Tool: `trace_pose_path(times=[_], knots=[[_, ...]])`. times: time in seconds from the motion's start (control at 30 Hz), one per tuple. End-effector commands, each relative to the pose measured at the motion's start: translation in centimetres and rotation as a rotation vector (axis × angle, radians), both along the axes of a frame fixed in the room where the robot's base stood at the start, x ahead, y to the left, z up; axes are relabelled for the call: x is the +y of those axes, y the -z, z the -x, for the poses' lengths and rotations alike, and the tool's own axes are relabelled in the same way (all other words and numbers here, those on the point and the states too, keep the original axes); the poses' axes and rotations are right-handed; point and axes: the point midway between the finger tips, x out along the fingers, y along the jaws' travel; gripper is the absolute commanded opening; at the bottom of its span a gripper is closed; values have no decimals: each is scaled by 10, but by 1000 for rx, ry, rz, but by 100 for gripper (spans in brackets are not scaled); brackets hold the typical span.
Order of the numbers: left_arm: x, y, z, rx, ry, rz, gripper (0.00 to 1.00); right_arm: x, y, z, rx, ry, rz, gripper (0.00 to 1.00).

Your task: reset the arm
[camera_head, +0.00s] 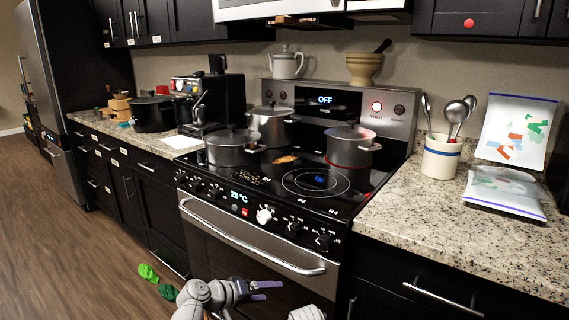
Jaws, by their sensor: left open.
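My left arm comes in at the bottom of the head view. Its gripper (266,290), with purple-grey fingers, is open and empty. It is low in front of the stove (250,262), below the oven handle, and points right. A pale rounded part at the bottom edge, right of it, may be mine. My right gripper does not show.
Pots stand on the stovetop, including a grey pot (233,147) and a red-ringed pot (350,148). The oven handle (250,243) sticks out. Green items (148,272) lie on the floor at left. A utensil crock (440,157) stands on the right counter (420,215).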

Motion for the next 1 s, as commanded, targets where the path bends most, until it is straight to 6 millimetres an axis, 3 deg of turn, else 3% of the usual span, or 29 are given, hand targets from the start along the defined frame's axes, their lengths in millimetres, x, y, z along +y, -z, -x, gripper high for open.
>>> trace_pose_path(times=[0.1, 0.2, 0.33, 0.53, 0.7, 1.0], knots=[[9, 46, 37, 130, 90, -231, 80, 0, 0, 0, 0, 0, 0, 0], [28, 76, 64, 240, 136, -416, 80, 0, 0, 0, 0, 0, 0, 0], [59, 99, 94, 366, 162, -620, 80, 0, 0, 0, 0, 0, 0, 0], [109, 111, 131, 535, 152, -890, 80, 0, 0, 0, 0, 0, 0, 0], [61, 111, 148, 518, 278, -950, 80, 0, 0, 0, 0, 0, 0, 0], [3, 110, 183, 495, 457, -1060, 80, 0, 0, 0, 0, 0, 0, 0]])
